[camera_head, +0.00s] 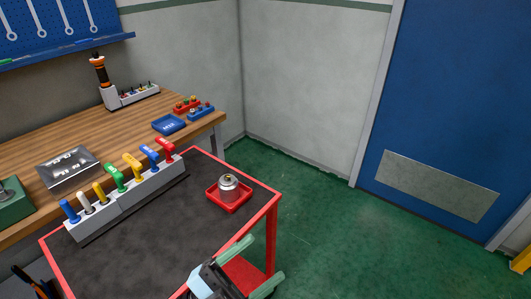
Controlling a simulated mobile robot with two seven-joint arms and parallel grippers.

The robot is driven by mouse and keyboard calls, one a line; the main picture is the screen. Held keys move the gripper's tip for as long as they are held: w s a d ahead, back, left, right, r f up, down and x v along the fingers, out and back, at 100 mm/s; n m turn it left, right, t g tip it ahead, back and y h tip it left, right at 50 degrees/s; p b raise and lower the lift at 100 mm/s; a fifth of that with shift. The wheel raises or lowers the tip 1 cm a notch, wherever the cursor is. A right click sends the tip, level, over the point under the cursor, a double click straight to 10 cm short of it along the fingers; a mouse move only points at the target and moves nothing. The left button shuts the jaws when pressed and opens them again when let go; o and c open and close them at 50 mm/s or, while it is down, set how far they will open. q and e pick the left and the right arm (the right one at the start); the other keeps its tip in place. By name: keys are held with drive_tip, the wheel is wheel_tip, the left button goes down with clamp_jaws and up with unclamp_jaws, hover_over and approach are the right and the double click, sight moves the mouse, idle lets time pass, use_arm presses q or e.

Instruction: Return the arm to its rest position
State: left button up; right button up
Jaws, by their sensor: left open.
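My left gripper (258,264) is at the bottom centre, at the front right edge of the red-framed cart (140,245). Its two pale green fingers are spread apart with nothing between them. The rest of my left arm is mostly cut off by the bottom edge. A dark part with an orange piece at the bottom left corner is too cropped to tell. My right gripper is not in view.
A wooden workbench (130,126) stands behind, with a blue tray (168,124). Green floor (320,230) at right is clear.

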use_arm(q)
drive_tip(key=s+a+f+n+t+y, duration=0.1)
drive_tip(key=a+f+n+t+y, duration=0.1)
drive_tip(key=a+f+n+y, duration=0.5)
drive_tip(key=s+a+f+n+t+y, duration=0.1)
drive_tip(key=a+f+n+t+y, duration=0.3)
drive_tip(key=f+n+y, duration=0.5)
drive_tip(key=s+a+f+n+g+y, duration=0.1)
drive_tip(key=s+a+f+g, duration=0.2)
drive_tip(key=s+f, duration=0.4)
drive_tip(key=s+a+f+n+g+y+p, duration=0.1)
drive_tip(key=s+a+f+n+g, duration=0.1)
drive_tip(key=s+a+f+g, duration=0.2)
drive_tip(key=s+f+g, duration=0.1)
drive_tip(key=s+f, duration=0.2)
drive_tip(key=s, duration=0.1)
drive_tip(key=shift+s+a+f+n, duration=0.15)
drive_tip(key=shift+a+f+n, duration=0.1)
drive_tip(key=shift+f+n, duration=0.05)
